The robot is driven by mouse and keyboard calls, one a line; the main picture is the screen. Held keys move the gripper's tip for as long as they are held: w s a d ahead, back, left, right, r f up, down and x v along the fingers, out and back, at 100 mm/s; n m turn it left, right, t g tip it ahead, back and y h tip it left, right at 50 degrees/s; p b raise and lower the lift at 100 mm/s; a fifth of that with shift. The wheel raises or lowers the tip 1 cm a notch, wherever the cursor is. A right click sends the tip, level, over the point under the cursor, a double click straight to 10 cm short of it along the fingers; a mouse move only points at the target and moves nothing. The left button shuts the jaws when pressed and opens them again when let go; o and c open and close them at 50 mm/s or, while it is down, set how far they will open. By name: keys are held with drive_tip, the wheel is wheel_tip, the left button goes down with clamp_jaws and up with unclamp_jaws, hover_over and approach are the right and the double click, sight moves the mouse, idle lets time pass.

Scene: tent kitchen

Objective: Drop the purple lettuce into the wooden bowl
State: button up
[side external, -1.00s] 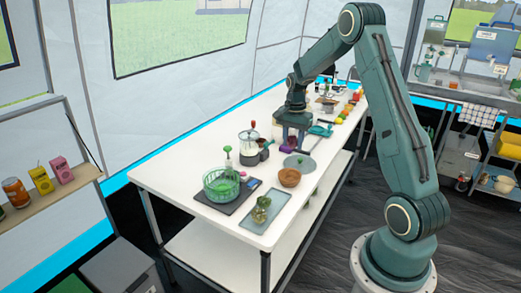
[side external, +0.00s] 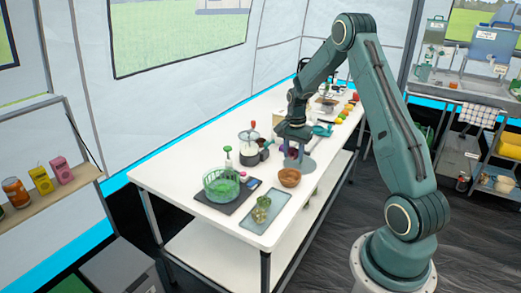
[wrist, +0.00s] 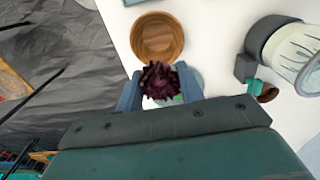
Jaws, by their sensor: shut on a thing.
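The purple lettuce (wrist: 160,80) is a dark, frilly, reddish-purple clump between my fingers in the wrist view. My gripper (wrist: 160,84) is shut on it. In the side view my gripper (side external: 294,156) is over the table, just behind the wooden bowl, and the lettuce is hard to make out there. The wooden bowl (side external: 289,178) stands on the white table near its right edge. In the wrist view the bowl (wrist: 158,36) lies just beyond the fingertips and looks empty. The lettuce is beside the bowl in that view, not over its middle.
A grey round pan or plate (side external: 308,163) lies under my gripper. The table's right edge is close to the bowl.

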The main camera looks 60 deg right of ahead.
drive_tip(key=shift+f, duration=0.65)
drive_tip(key=o, duration=0.8)
drive_tip(key=shift+r, duration=0.2)
wheel_tip(320, 180, up, 14)
drive_tip(key=shift+f, duration=0.25)
